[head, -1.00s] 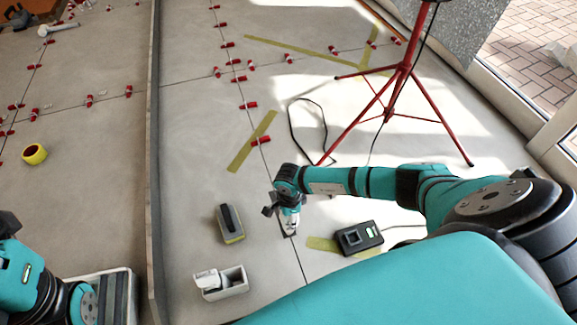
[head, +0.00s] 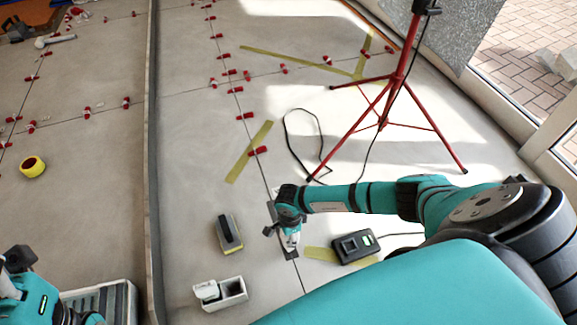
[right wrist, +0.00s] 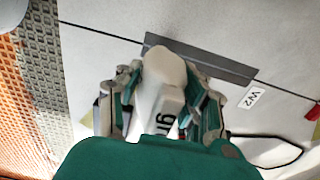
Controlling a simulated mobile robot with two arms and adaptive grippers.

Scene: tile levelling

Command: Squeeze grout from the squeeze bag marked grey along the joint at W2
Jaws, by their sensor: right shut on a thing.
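My right gripper (head: 287,226) is shut on the white squeeze bag (head: 291,240), low over the floor joint; the bag also shows in the right wrist view (right wrist: 160,88). Its print reads "gr", with the rest hidden by my gripper. A dark grey strip (right wrist: 205,60) lies along the joint beyond the bag, and the W2 label (right wrist: 252,97) is beside it, to the right. I cannot tell whether the nozzle touches the joint. My left gripper (head: 14,262) is partly in view at the lower left, its fingers unclear.
A sponge float (head: 229,234) and a white box (head: 222,293) stand left of my right gripper. A black device (head: 354,246) with a cable lies to its right. A red tripod (head: 385,115) stands farther back. Red clips line the far joints. A low wall (head: 152,170) divides the floor.

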